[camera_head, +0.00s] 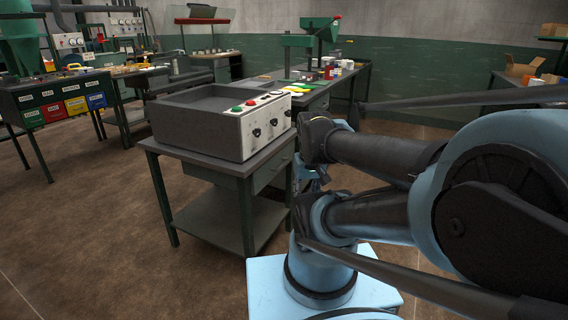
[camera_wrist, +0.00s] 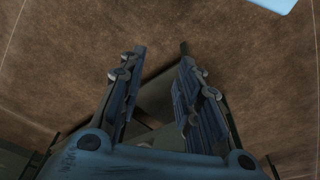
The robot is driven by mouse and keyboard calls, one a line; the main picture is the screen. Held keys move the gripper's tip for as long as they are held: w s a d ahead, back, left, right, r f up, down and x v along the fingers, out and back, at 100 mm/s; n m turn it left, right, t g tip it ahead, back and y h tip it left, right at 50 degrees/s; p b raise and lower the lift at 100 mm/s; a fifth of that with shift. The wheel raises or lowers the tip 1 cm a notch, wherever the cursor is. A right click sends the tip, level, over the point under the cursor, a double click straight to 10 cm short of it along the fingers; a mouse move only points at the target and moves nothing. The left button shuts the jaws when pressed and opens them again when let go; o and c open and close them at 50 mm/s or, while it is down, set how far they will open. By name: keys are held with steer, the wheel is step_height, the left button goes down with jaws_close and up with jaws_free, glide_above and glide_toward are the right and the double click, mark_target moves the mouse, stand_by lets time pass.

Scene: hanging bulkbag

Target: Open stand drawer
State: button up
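The stand (camera_head: 240,226) is a dark grey-green table with a lower shelf, left of my arm in the head view. Its drawer front (camera_head: 271,170) sits under the top on the side facing right and looks shut. My arm hides part of the space beside it. In the wrist view my gripper (camera_wrist: 163,47) points down with its two fingers apart and nothing held between them. A dark green-grey surface shows beyond and between the fingers; I cannot tell which part of the stand it is. The drawer handle is not clear in either view.
A grey control box (camera_head: 222,121) with knobs and coloured buttons stands on the stand. A green workbench (camera_head: 338,82) with small items is behind. A bench with coloured bins (camera_head: 75,105) is at left. Brown floor is free at front left.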

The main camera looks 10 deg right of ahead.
steer(key=w+r+m, duration=0.2)
steer(key=w+r, duration=0.5)
steer(key=w+r+m, duration=0.2)
steer(key=w+r, duration=0.1)
steer(key=w, duration=0.8)
steer(key=m+g+y, duration=0.1)
steer(key=m+y, duration=0.1)
steer(key=m, duration=0.1)
glide_above(283, 164)
steer(key=s+d, duration=0.2)
steer(key=d, duration=0.1)
steer(key=d+x, duration=0.1)
steer(key=x, duration=2)
steer(key=shift+s+a, duration=0.1)
steer(key=shift+s, duration=0.1)
jaws_close()
